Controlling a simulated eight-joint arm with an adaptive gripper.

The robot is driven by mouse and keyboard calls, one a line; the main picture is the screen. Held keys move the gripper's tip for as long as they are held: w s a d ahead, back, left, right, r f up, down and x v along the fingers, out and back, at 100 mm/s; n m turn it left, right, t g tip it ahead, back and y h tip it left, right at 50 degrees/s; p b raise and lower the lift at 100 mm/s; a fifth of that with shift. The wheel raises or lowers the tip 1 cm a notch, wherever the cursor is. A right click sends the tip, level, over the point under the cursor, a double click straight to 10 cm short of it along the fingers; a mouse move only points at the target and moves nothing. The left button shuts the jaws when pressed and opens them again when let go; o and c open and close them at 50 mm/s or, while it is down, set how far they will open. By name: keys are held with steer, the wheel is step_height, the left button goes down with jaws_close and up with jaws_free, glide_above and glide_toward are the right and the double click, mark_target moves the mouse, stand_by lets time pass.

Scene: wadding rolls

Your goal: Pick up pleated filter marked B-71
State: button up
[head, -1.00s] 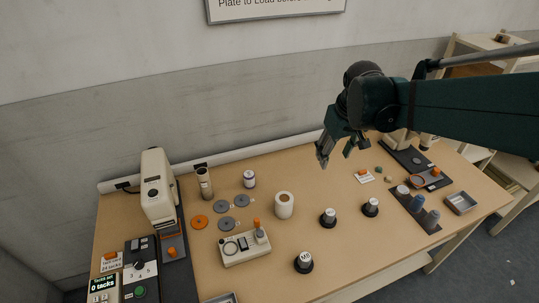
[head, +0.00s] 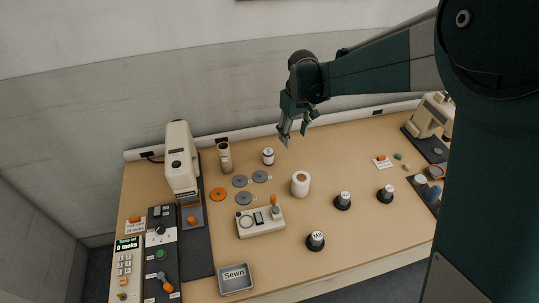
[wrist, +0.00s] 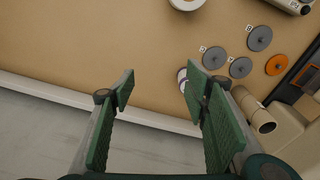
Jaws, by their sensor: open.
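A small white cylinder with dark bands (head: 268,157) stands upright near the back of the table; it may be the pleated filter, but no B-71 mark can be read. In the wrist view the small white cylinder (wrist: 182,79) is partly hidden behind the right finger. My gripper (head: 293,138) hangs above the back of the table, to the right of this cylinder in the head view. In the wrist view my gripper (wrist: 162,84) has its fingers wide apart with nothing between them.
A tan tube (head: 225,158) stands left of the cylinder. Grey discs (head: 240,181) and an orange disc (head: 218,194) lie in front. A white roll (head: 301,185) stands to the right. A beige machine (head: 181,160) stands at left. The wall is close behind.

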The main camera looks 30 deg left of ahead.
steer(key=n+p, duration=0.1)
steer(key=n, duration=0.1)
glide_above(269, 152)
steer(key=shift+g+h, duration=0.3)
steer(key=shift+g, duration=0.1)
step_height(269, 152, down, 7)
steer(key=shift+w+a, duration=0.15)
steer(key=shift+f, duration=1.3)
steer(key=shift+f+b, duration=0.4)
steer(key=shift+f, duration=2.2)
steer(key=c, duration=1)
